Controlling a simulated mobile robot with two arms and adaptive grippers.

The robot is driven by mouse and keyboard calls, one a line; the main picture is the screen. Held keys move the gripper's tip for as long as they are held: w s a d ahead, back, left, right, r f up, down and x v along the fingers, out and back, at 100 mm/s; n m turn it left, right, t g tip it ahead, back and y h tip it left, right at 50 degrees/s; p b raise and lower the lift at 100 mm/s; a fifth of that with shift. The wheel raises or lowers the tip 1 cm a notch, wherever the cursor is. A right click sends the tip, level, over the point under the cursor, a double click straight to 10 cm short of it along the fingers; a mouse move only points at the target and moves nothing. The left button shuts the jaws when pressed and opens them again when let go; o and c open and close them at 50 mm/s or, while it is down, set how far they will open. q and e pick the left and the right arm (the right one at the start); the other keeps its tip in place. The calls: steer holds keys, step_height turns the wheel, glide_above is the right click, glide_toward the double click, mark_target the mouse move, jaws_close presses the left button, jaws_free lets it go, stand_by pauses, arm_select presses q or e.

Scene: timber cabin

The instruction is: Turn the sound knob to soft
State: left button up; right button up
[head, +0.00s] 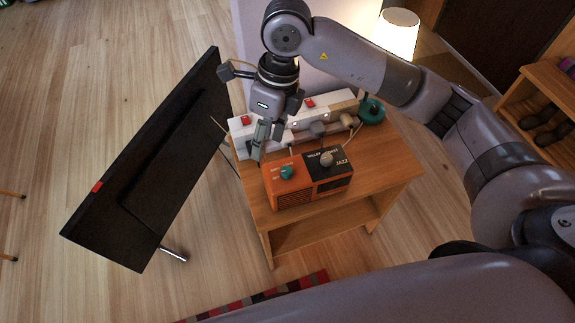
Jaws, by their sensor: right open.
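An orange and black radio (293,194) sits on the front of the small wooden table. A teal knob (287,172) is on its orange left part, with small lettering beside it too blurred to read surely. A grey knob (326,159) is on its black right part, near the word JAZZ. Which knob is for sound is not clear from the lettering. My right gripper (265,143) points down, open and empty, behind and slightly left of the teal knob, apart from it. Its fingers overlap the white power strip in the picture. My left gripper is out of view.
The wooden table (393,165) also carries a white power strip (318,117) with red switches and plugs behind the radio, and a teal ring-shaped item (371,110). A black screen (150,160) stands left, a lit lamp (396,33) behind. The table's right side is bare.

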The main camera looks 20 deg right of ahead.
mark_target(288, 171)
steer(key=w+d+h, duration=0.2)
steer(key=d+h, duration=0.1)
steer(key=d, duration=0.2)
steer(key=shift+m+t, duration=0.3)
step_height(288, 171, down, 16)
steer(key=shift+s+f+p, duration=0.1)
steer(key=shift+f+p, duration=0.15)
steer(key=shift+p, duration=0.3)
jaws_close()
